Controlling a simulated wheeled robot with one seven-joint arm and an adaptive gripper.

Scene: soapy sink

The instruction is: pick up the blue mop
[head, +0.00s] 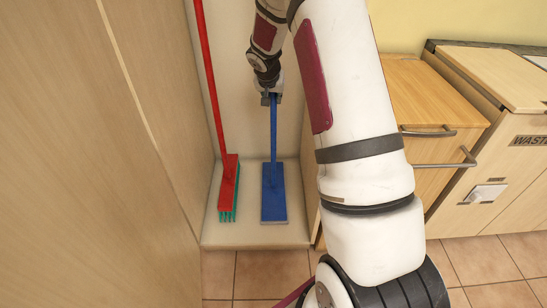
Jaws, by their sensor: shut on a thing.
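The blue mop (273,193) stands in the open tall cupboard, with its flat rectangular head low on the cupboard floor and its thin blue handle rising from it. Whether the head touches the floor I cannot tell. My gripper (272,98) is at the upper part of the handle and is shut on it. The fingers are small in this view, and the top of the handle is hidden behind my gripper and wrist.
A red broom (228,182) with green bristles leans left of the mop. The cupboard floor (256,236) is shallow, with a wooden panel (110,150) on the left. Wooden drawers (430,105) and a cabinet marked WASTE (510,170) stand at right. Floor tiles (262,272) show in front.

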